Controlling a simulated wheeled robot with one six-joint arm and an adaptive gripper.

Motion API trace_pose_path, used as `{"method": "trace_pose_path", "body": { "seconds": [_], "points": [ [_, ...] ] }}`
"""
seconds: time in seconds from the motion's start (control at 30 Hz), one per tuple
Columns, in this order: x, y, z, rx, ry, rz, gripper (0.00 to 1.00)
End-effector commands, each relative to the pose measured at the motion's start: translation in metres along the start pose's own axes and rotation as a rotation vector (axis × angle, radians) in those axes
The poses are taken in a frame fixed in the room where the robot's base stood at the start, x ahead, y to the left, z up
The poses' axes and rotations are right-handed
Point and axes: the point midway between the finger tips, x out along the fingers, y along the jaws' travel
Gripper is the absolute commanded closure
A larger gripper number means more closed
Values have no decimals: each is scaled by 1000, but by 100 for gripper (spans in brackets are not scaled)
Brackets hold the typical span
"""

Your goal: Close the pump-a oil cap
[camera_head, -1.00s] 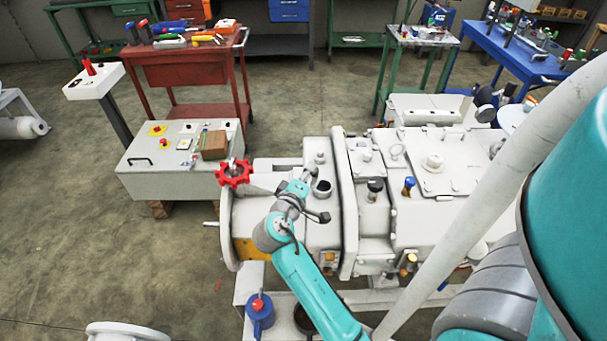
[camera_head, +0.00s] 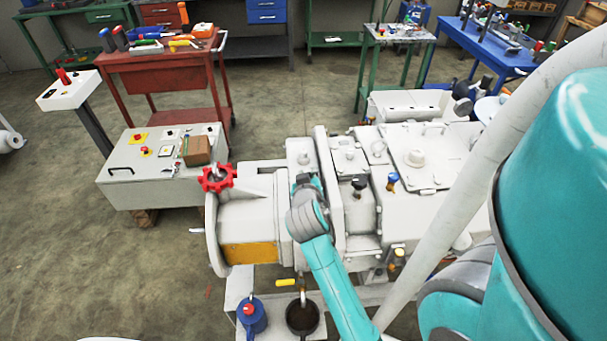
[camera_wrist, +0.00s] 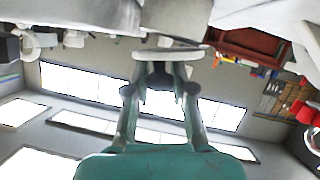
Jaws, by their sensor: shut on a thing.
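The pale pump (camera_head: 245,215) fills the middle of the head view, with a red handwheel (camera_head: 216,178) at its left end. My gripper (camera_wrist: 161,72) is at the top of the pump's front section, with my arm partly covering it in the head view. In the wrist view its two fingers are closed in on a dark thing, apparently the oil cap (camera_wrist: 159,76). A pale round rim (camera_wrist: 170,54) lies right at the fingertips, seen edge-on. The filler opening is hidden in the head view, and I cannot tell whether the cap is seated.
A dark knob (camera_head: 359,185) and a blue-topped fitting (camera_head: 392,180) stand on the pump to the right. A control box (camera_head: 150,185) is at the left. A blue oil can (camera_head: 251,318) and a dark pan (camera_head: 302,318) sit below.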

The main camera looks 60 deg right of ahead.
Motion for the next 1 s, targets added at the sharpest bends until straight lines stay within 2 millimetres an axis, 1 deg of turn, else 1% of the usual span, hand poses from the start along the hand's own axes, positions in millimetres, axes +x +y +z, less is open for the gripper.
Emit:
{"method": "trace_pose_path", "body": {
  "seconds": [0.2, 0.43, 0.63, 1.0],
  "points": [
    [3, 4, 8, 138, -3, -56, 100],
    [4, 6, 11, 229, -2, -94, 100],
    [5, 6, 13, 262, -2, -109, 100],
    [5, 6, 13, 268, -2, -111, 100]
  ]
}}
